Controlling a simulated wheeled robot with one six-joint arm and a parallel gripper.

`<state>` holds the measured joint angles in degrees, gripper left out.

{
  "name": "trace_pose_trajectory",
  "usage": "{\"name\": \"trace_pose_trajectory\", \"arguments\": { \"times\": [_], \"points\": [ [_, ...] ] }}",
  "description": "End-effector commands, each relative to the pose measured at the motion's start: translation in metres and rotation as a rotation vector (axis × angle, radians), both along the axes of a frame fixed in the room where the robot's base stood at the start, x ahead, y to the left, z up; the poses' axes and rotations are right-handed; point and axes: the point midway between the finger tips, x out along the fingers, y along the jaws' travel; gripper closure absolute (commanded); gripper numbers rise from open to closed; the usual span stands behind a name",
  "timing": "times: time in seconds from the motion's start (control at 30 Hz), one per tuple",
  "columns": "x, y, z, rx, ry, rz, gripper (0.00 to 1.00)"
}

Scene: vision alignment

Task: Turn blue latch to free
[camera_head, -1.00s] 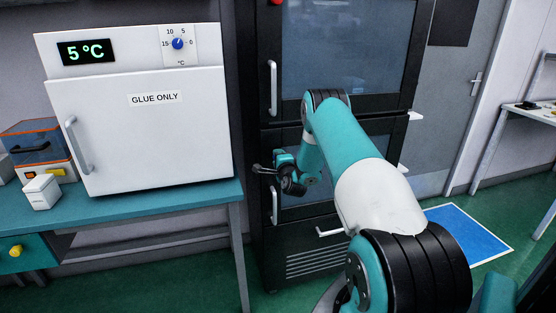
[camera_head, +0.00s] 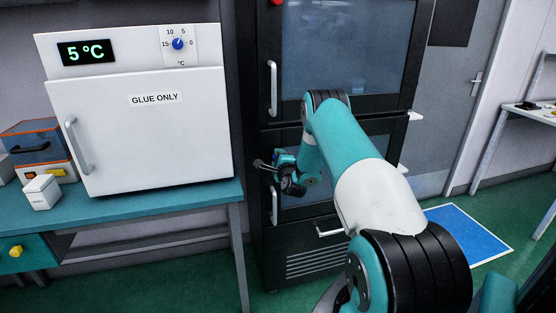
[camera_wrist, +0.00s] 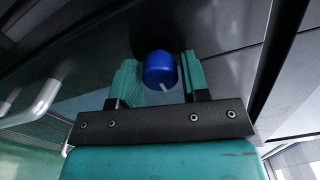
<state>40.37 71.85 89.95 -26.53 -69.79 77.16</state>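The blue latch (camera_wrist: 160,68) is a round blue knob with a white mark on its lower edge in the wrist view. It sits on a dark panel. My gripper (camera_wrist: 160,76) has its two teal fingers on either side of the knob, with what look like narrow gaps beside it. I cannot tell whether either finger touches it. In the head view my gripper (camera_head: 262,164) is at the left edge of the dark cabinet (camera_head: 300,245), near its lower door. The latch cannot be made out there.
A vertical handle (camera_head: 274,205) is just below my gripper, and another handle (camera_head: 271,88) is above it. In the wrist view a pale handle (camera_wrist: 35,105) is at left. A white fridge (camera_head: 150,140) stands on a teal bench (camera_head: 150,208) at left.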

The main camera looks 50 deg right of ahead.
Motion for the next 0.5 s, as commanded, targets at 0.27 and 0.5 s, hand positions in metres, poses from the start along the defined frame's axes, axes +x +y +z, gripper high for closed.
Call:
{"name": "trace_pose_trajectory", "arguments": {
  "times": [0.27, 0.5],
  "points": [
    [-0.0001, -0.0001, 0.0000, -0.002, 0.001, 0.000, 0.41],
    [-0.0072, 0.0038, -0.0029, 0.000, 0.001, 0.001, 0.41]
  ]
}}
